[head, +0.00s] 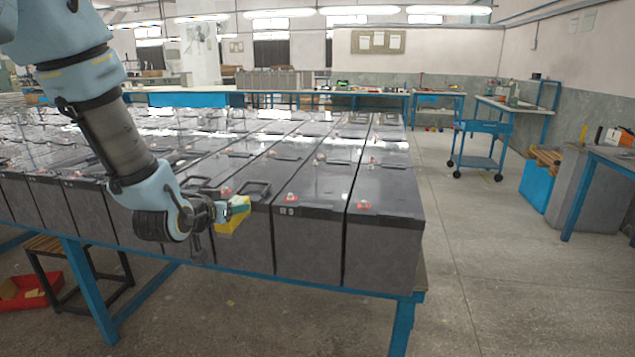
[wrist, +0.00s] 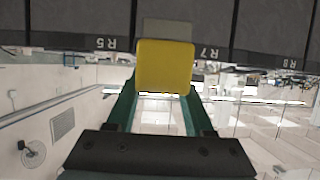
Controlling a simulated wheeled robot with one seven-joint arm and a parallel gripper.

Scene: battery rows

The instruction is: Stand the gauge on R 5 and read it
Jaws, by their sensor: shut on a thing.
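My gripper (head: 238,208) is shut on a yellow block-shaped gauge (head: 232,222), held at the front upper edge of the battery row. In the wrist view the gauge (wrist: 165,68) sits between my two teal fingers (wrist: 160,98), with a grey part beyond its yellow body. The R 5 label (wrist: 113,44) shows upside down on a dark battery, just left of the gauge there. The gauge covers the label space between R5 and R7. I cannot tell whether the gauge touches a battery. No reading on it is visible.
Dark batteries (head: 312,180) stand side by side on a blue-framed table (head: 250,280), with red-capped terminals and black handles on top. R7 (wrist: 207,52) and R8 (wrist: 290,63) labels show too. Clear floor (head: 475,250) lies to the right, with a blue cart (head: 480,127) beyond.

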